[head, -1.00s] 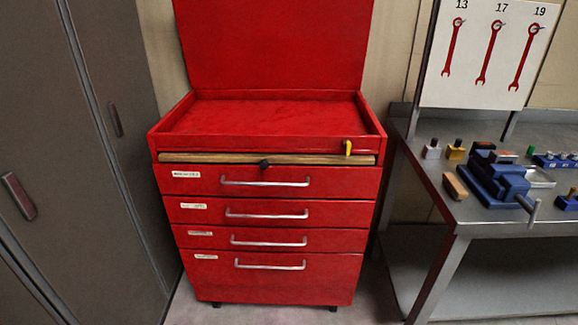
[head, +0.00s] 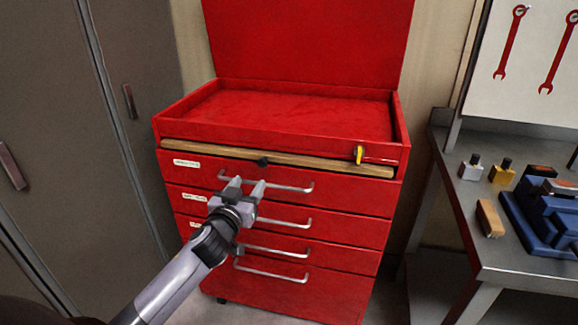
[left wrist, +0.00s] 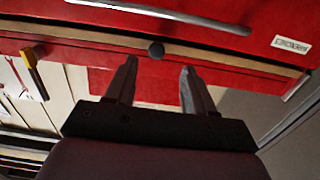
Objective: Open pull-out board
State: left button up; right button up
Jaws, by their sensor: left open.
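The pull-out board (head: 310,161) is a thin wooden strip under the top tray of the red tool cabinet, with a dark round knob (head: 262,162) at its middle. It looks pushed in, nearly flush with the cabinet front. My left gripper (head: 244,183) is open and empty, in front of the top drawer and just below the knob in the head view. In the left wrist view the knob (left wrist: 155,50) shows beyond the fingertips, between them and nearer one finger; the fingers do not hold it. The board (left wrist: 215,58) also shows there. My right gripper is not in view.
Drawer handles, such as the top one (head: 285,186), stick out below the board. A grey locker (head: 110,120) stands left; a metal workbench (head: 500,255) with a blue vise stands right.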

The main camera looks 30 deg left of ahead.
aim_at(262, 164)
pick_arm(q)
jog(key=shift+d+r+x, duration=0.1)
jog(key=shift+r+x, duration=0.1)
jog(key=shift+x, duration=1.2)
jog(key=shift+d+r+x, duration=0.1)
jog(key=shift+r+x, duration=0.1)
jog(key=shift+x, duration=1.2)
jog(key=shift+d+r+x, duration=0.1)
jog(key=shift+r+x, duration=0.1)
jog(key=shift+x, duration=1.2)
grip_shut()
